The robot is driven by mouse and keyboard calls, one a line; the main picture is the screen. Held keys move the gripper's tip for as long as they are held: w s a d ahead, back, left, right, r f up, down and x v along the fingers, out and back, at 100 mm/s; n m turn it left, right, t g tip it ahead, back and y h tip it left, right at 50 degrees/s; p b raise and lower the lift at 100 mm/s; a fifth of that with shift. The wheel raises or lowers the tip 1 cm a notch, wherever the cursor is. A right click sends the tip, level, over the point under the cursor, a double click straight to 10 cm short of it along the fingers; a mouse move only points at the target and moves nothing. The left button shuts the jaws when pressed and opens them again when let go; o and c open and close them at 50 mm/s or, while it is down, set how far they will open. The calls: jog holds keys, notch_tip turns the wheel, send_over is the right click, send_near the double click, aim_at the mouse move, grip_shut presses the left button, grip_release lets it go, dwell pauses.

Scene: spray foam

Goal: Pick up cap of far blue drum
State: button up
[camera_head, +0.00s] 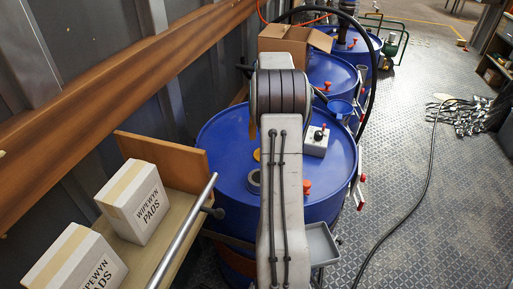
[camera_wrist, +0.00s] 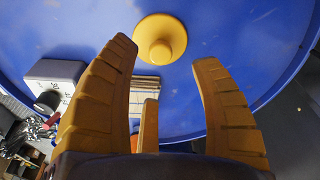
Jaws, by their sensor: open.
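A yellow round cap (camera_wrist: 160,40) with a raised knob sits on a blue drum top (camera_wrist: 225,25) in the wrist view. My gripper (camera_wrist: 168,58) is open and empty, with its yellow fingers on either side below the cap, apart from it. I cannot tell for sure which drum the wrist view shows.
A white box with a red knob (camera_head: 315,142) sits on the near drum. A cardboard box (camera_head: 285,42) stands behind my arm. White pad boxes (camera_head: 135,200) lie on a shelf at left.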

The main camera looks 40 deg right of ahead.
jog(key=shift+w+d+f+p, duration=0.1)
jog(key=shift+d+f+p, duration=0.1)
jog(key=shift+f+p, duration=0.65)
jog(key=f+p, duration=0.3)
jog(key=p, duration=0.1)
jog(key=shift+w+d, duration=0.2)
jog(key=shift+w, duration=0.1)
jog(key=shift+w+d+f+p, duration=0.1)
jog(key=shift+f+p, duration=0.75)
jog(key=shift+f, duration=0.3)
jog(key=shift+c, duration=0.3)
grip_shut()
